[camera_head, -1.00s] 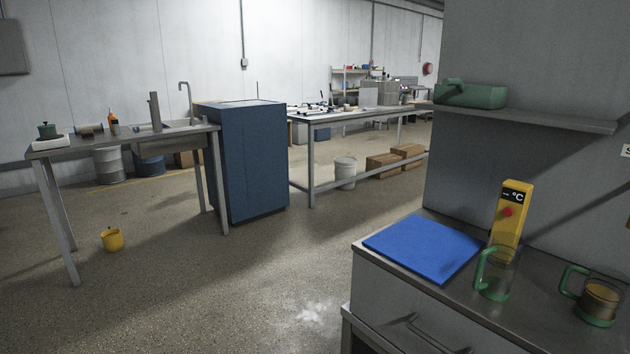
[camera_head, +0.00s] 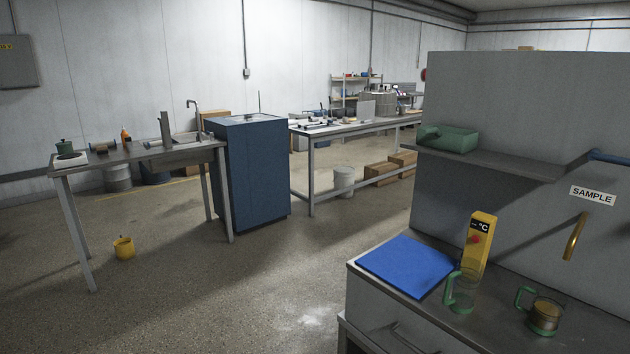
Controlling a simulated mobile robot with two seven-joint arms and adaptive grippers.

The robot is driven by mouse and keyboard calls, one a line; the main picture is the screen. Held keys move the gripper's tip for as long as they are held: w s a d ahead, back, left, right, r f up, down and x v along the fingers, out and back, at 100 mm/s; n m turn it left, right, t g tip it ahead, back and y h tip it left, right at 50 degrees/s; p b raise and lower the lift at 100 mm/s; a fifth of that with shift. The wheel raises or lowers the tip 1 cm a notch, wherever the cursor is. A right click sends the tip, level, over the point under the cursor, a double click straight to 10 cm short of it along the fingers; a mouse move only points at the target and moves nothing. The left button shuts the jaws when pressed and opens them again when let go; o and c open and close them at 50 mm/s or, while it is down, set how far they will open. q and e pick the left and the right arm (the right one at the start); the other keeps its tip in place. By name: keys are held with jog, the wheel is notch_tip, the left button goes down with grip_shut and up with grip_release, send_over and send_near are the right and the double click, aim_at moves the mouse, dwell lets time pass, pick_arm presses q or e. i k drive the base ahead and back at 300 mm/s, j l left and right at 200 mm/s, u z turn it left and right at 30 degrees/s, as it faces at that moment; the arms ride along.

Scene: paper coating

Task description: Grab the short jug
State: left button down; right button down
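Two clear jugs with green handles stand on the grey counter (camera_head: 490,325) at the lower right. The taller jug (camera_head: 465,290) looks empty and stands just in front of the yellow device. The short jug (camera_head: 545,316) stands to its right, with its handle on the left and brownish contents inside. Both are upright and apart from each other. Neither of my grippers shows in the head view.
A blue mat (camera_head: 406,266) lies on the counter beside a yellow temperature device (camera_head: 479,245). A shelf (camera_head: 500,160) above carries a green container (camera_head: 448,138). A yellow bucket (camera_head: 124,248) stands on the floor at left. The floor between is mostly open.

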aim_at(549, 306)
jog(key=z, duration=1.35)
jog(key=k+l+z, duration=0.15)
jog(key=z, duration=0.25)
